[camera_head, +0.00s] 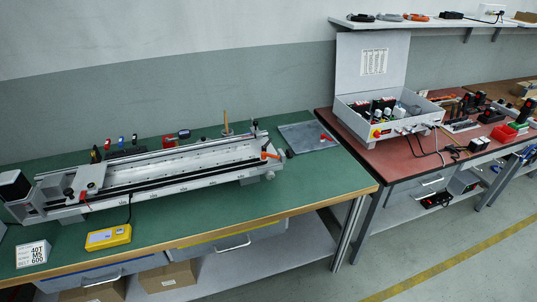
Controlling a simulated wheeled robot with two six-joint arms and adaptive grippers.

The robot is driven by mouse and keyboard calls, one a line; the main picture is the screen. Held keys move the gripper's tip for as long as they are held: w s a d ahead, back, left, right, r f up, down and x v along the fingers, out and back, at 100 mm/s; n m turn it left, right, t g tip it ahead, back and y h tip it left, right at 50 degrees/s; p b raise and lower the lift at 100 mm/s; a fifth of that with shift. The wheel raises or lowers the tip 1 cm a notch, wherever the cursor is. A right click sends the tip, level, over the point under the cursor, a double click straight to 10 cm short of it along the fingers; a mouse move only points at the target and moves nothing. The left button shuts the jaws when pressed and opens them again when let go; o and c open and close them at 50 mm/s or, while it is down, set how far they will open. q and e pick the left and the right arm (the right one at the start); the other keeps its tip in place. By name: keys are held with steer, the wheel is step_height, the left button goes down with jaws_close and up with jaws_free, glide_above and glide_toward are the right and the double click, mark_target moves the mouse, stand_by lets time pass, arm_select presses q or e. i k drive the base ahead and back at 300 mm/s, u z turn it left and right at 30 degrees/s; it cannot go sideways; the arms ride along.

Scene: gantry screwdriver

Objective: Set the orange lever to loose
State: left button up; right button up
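The orange lever (268,154) is small and sits at the right end of the long grey linear gantry (170,165). The gantry lies on the green-topped table (290,205). The lever appears tilted, but at this size I cannot tell whether it is set to loose or tight. A carriage (90,176) sits near the gantry's left end. Neither of my grippers is in view.
A yellow device (108,237) and a white label block (32,254) lie at the table's front left. A dark grey tray (308,136) lies right of the lever. Several small tools stand behind the gantry. A red-topped table (350,140) holds an open control box (370,60).

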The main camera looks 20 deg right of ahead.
mark_target(264, 154)
steer(key=z, duration=1.35)
steer(key=i, duration=0.75)
steer(key=u, duration=1.25)
